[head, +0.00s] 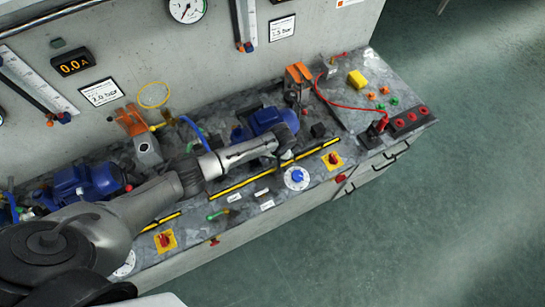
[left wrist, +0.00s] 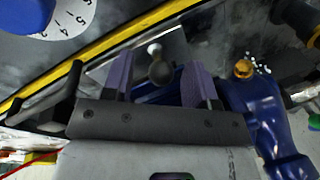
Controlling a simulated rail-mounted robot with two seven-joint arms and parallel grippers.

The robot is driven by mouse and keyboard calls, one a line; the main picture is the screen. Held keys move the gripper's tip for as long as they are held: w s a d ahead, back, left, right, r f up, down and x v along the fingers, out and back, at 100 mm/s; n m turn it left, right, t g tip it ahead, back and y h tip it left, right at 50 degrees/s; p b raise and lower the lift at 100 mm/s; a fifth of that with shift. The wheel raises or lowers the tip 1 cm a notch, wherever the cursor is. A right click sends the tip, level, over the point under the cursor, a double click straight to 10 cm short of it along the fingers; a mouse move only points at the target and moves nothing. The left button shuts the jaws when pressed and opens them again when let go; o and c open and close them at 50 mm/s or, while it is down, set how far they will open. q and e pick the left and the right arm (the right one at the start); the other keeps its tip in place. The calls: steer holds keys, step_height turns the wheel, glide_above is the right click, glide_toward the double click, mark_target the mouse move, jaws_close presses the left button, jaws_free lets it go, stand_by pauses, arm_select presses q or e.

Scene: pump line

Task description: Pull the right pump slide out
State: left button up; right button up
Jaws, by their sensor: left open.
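The right blue pump (head: 268,120) stands on the grey bench, and its blue body shows at the right of the left wrist view (left wrist: 262,115). My left gripper (head: 286,148) is in front of this pump, above the yellow-black strip. In the left wrist view its two purple finger pads (left wrist: 158,82) are apart. A dark round knob (left wrist: 161,71) with a paler top shows between them, in line with the gap. I see no contact between pads and knob. The slide itself is mostly hidden by the gripper in the head view. My right gripper is not in view.
A yellow-black strip (head: 232,187) runs along the bench. In front are a blue dial (head: 297,176) and a red-yellow switch (head: 333,160). A panel with a red cable (head: 350,106) lies at the right. The left blue pump (head: 86,183) stands beyond my arm.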

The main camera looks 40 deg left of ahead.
arm_select(q)
step_height(320, 180, up, 14)
steer(key=w+d+p, duration=0.1)
steer(key=d, duration=0.1)
steer(key=shift+w+d+f+p, duration=0.15)
steer(key=shift+d+f+p, duration=0.05)
steer(key=shift+p, duration=0.1)
stand_by(0.6)
